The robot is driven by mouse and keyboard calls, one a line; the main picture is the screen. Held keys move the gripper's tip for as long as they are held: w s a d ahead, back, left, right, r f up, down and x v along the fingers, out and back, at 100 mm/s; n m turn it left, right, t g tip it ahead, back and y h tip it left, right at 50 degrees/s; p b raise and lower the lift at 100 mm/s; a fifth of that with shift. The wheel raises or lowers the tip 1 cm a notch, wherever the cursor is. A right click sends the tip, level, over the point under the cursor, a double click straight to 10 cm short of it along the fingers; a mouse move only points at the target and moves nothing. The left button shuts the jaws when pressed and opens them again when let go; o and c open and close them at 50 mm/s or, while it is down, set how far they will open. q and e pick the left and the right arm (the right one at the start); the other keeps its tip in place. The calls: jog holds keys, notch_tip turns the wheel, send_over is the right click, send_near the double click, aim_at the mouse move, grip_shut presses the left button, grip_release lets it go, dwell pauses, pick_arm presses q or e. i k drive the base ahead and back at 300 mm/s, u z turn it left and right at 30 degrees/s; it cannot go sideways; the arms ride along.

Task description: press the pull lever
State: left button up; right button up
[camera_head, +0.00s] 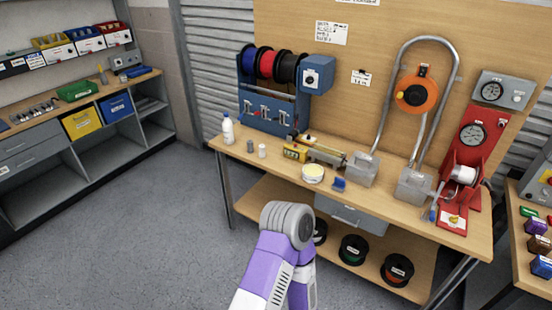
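A red stand (480,134) with a round dial gauge (472,136) is at the right end of the workbench. A white cylinder (463,174) sits at its middle and a yellow label (453,221) is on its base. A small thin blue part (433,214) shows at its lower left, beside a clear box. I cannot tell which part, if any, is the pull lever. One of my arms, purple and white, shows at the bottom middle in front of the bench. Neither gripper's fingers are visible.
The workbench (228,155) holds a blue spool rack (270,117), a white bottle (227,130), clear boxes (361,170), a yellow-labelled tool (295,152) and a round tin (313,173). Spools lie on the lower shelf. Another table (512,195) stands right. Floor at left is clear.

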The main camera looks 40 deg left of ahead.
aim_at(485, 182)
jog(key=u, duration=1.35)
jog(key=i, duration=0.5)
jog(key=u, duration=0.05)
jog(key=k, duration=0.5)
jog(key=z, duration=2)
jog(key=i, duration=0.95)
jog(key=u, duration=1.35)
